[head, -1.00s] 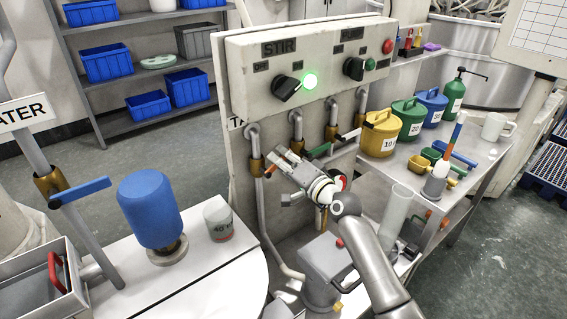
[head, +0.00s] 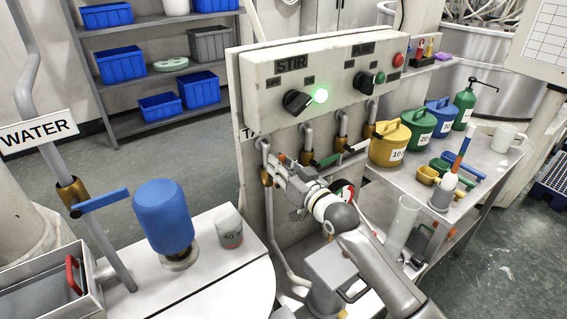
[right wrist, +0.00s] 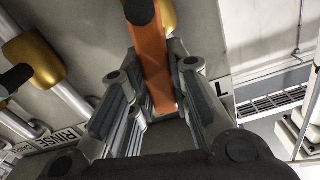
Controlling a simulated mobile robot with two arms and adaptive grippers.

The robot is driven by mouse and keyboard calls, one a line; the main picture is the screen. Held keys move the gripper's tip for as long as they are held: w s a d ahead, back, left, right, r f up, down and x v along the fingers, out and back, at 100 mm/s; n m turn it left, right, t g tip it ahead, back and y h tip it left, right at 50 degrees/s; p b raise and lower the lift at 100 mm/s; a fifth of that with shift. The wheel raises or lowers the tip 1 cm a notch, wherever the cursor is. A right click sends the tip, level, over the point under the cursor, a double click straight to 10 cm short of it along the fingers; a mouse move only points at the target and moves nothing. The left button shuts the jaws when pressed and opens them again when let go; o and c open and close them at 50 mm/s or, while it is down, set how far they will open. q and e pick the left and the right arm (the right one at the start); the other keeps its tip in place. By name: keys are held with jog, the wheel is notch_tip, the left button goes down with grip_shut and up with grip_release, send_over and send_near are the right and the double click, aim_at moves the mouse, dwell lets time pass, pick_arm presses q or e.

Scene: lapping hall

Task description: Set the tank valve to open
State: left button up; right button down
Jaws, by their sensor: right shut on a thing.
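The tank valve has a brass body (head: 266,177) on the leftmost pipe below the control panel. Its orange lever (right wrist: 153,60) runs down from the brass body between my fingers in the right wrist view. My right gripper (head: 279,168) is at this valve, shut on the orange lever; the right wrist view shows a finger on each side of it (right wrist: 160,100). In the head view the gripper hides most of the lever. My left gripper is not in view.
A valve with a green lever (head: 326,160) and another valve sit close on the right. A blue bottle (head: 163,215) and a blue-handled water valve (head: 100,202) stand left.

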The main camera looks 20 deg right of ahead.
jog(key=shift+s+a+n, duration=0.15)
jog(key=shift+a+n, duration=0.2)
jog(key=shift+n, duration=0.25)
jog(key=c, duration=1.3)
grip_release()
jog(key=v, duration=1.2)
